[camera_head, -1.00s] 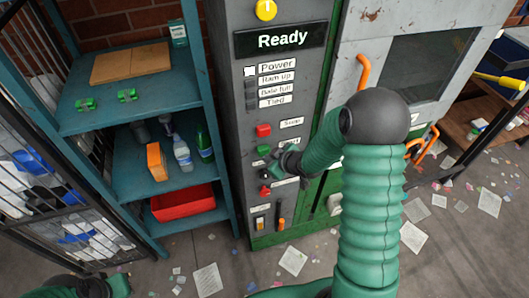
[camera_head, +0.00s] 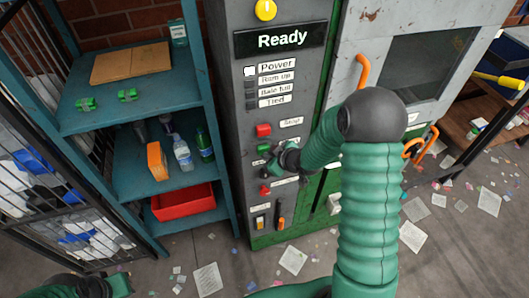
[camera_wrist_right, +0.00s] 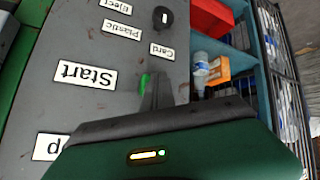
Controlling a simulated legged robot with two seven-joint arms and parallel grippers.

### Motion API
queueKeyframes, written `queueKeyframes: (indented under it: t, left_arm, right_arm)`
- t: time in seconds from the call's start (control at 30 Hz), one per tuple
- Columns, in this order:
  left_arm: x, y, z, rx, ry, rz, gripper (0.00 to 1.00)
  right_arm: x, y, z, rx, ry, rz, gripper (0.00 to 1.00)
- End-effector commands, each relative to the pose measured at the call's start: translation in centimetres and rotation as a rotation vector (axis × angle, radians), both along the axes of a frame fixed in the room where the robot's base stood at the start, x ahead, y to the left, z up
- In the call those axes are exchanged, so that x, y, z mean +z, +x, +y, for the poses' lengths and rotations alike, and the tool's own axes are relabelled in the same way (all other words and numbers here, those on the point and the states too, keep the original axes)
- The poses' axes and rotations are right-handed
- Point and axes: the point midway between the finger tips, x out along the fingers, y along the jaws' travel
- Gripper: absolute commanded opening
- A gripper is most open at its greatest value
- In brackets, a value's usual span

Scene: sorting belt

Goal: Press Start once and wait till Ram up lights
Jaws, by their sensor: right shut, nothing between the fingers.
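The grey control panel (camera_head: 226,140) has a display (camera_head: 281,40) reading "Ready". The Power lamp (camera_head: 250,71) is lit white. The Ram up lamp (camera_head: 251,82) and the lamps below it are dark. The green button (camera_head: 263,148) sits below the red Stop button (camera_head: 263,130). In the right wrist view the green button (camera_wrist_right: 144,81) lies level with the upside-down Start label (camera_wrist_right: 85,75). My right gripper (camera_head: 272,162) is shut and empty, its tips close beside the green button; contact is unclear. My left gripper (camera_head: 118,286) is at the lower left edge, its jaws unclear.
A teal shelf (camera_head: 140,110) with bottles, an orange box (camera_head: 157,161) and a red bin (camera_head: 183,203) stands left of the panel. A black selector knob (camera_wrist_right: 162,17) and a lower red button (camera_head: 265,190) are close by. Paper scraps litter the floor.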

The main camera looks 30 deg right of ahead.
Motion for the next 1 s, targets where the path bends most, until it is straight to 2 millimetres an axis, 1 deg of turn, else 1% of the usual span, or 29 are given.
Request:
queueKeyframes:
  t: [0.33, 0.63, 0.77, 1.0]
  left_arm:
    - [0.1, 0.0, 0.0, 0.000, 0.000, 0.000, 0.00]
    - [0.1, 0.0, 0.0, 0.000, 0.000, 0.000, 0.00]
    - [0.0, 0.0, 0.0, 0.000, 0.000, 0.000, 0.00]
    - [-0.2, 0.0, 0.0, 0.000, 0.000, 0.000, 0.00]
  right_arm:
    - [0.0, 0.5, -0.1, 0.000, 0.001, -0.002, 0.00]
    - [0.0, 0.4, -0.1, 0.001, 0.000, -0.002, 0.00]
    - [0.0, 0.0, 0.1, 0.001, 0.000, -0.002, 0.00]
    - [0.0, -1.4, 0.4, 0.001, 0.000, -0.001, 0.00]
